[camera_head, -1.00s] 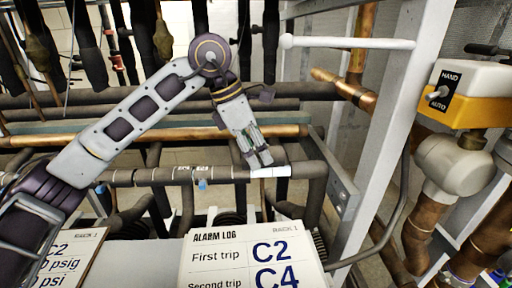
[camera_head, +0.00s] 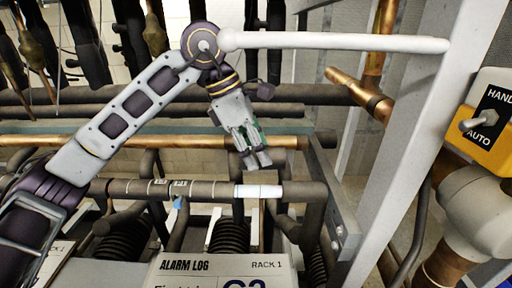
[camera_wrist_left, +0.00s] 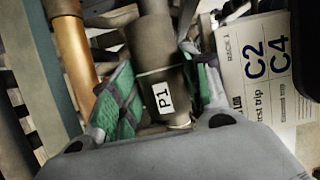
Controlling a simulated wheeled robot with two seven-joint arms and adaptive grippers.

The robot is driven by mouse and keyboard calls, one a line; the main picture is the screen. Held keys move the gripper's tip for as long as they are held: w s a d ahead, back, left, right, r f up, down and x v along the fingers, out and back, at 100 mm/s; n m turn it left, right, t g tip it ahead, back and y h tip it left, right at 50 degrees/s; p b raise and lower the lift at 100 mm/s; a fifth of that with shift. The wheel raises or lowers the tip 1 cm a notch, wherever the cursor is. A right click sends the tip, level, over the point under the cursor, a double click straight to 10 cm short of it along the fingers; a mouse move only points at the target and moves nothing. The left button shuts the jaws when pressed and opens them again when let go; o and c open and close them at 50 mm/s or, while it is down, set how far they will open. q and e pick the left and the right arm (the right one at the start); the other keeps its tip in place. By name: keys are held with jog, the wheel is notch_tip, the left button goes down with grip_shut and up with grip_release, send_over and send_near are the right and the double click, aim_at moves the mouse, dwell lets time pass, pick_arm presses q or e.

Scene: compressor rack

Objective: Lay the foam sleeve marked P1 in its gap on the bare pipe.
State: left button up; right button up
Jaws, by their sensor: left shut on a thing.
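The foam sleeve marked P1 (camera_wrist_left: 155,72) is dark grey with a white label and sits between the green-padded fingers of my left gripper (camera_wrist_left: 163,95) in the left wrist view. The gripper is shut on it. In the head view my left gripper (camera_head: 257,162) points down just above the pipe line, over a short white bare stretch of pipe (camera_head: 262,191). Dark insulation lies at both ends of that stretch. I cannot make out the sleeve clearly in the head view, nor tell whether it touches the pipe. My right gripper is not in view.
A copper pipe (camera_head: 190,142) runs behind the line. An alarm log board (camera_head: 205,268) stands in front. A grey upright post (camera_head: 418,130) and a white rod (camera_head: 340,42) are to the right, with a yellow hand/auto switch box (camera_head: 490,118) beyond.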

pick_arm(q)
jog(key=shift+w, duration=0.15)
jog(key=shift+s+a+m, duration=0.25)
jog(key=shift+m, duration=0.05)
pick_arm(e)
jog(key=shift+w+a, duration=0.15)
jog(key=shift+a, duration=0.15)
pick_arm(q)
jog(key=shift+w+d, duration=0.15)
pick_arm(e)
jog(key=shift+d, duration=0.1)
pick_arm(q)
jog(key=shift+f, duration=0.1)
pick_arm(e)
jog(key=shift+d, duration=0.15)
pick_arm(q)
jog(key=shift+f, duration=0.1)
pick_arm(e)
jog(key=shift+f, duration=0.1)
pick_arm(q)
jog(key=shift+f, duration=0.15)
jog(key=shift+f+b, duration=1.35)
jog(key=shift+f, duration=0.85)
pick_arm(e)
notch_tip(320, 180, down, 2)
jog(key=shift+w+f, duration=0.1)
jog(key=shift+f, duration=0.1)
